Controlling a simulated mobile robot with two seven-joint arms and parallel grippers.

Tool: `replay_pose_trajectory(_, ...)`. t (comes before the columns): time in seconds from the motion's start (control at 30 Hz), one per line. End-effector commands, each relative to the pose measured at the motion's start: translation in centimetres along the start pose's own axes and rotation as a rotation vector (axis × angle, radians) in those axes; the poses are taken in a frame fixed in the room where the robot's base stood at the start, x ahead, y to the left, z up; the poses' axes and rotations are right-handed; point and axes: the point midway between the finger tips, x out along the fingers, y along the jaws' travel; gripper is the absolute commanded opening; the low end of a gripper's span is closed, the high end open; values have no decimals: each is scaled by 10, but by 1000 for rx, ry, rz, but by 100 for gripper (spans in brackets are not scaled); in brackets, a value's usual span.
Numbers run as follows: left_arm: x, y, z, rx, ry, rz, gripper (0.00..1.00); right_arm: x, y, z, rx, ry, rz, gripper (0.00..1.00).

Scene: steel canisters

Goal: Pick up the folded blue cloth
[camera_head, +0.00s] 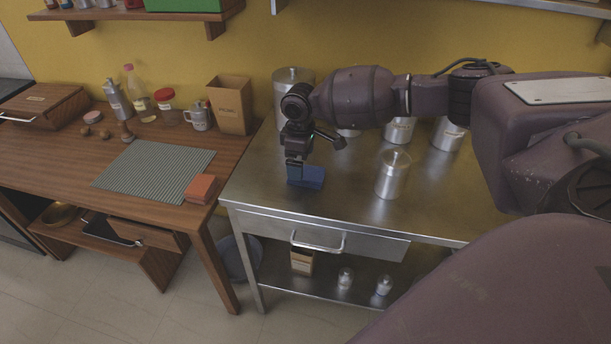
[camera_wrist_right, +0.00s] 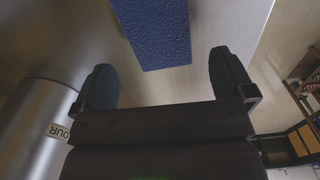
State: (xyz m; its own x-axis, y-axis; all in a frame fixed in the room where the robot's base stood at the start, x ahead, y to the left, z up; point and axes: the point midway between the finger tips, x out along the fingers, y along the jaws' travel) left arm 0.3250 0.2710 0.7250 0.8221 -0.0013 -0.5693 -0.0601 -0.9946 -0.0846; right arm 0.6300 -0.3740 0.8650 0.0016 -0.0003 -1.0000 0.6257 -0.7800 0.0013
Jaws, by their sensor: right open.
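The folded blue cloth (camera_head: 312,181) lies flat on the steel table near its left front corner. In the right wrist view the cloth (camera_wrist_right: 156,32) shows at the top, ahead of and between the two fingers, touching neither finger in the picture. My right gripper (camera_wrist_right: 165,82) is open and empty, its fingers spread wider than the cloth's visible width. In the head view my right gripper (camera_head: 294,178) is right over the cloth's left part and hides some of it. My left gripper is not in view.
A steel canister (camera_head: 392,176) stands right of the cloth; a labelled one (camera_wrist_right: 38,115) is close beside the gripper in the wrist view. More canisters stand at the back (camera_head: 447,134). The wooden table (camera_head: 160,205) adjoins at left, holding a grey mat and an orange block.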

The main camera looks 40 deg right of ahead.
Motion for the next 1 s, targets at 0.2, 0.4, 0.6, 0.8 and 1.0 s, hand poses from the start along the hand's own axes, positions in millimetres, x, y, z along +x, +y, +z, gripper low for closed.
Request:
replay_pose_trajectory(0.2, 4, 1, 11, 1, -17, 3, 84, 34, -2, 1, 0, -4, -3, 100)
replay_pose_trajectory(0.4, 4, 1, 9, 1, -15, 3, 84, 37, -1, 0, 1, 0, 0, 100)
replay_pose_trajectory(0.6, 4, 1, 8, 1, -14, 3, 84, 37, -1, 0, 1, 0, 0, 83)
replay_pose_trajectory(0.8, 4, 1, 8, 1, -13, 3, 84, 37, -2, 0, 1, -1, 0, 52)
replay_pose_trajectory(1.0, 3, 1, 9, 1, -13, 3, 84, 37, -1, 0, 1, 0, 0, 46)
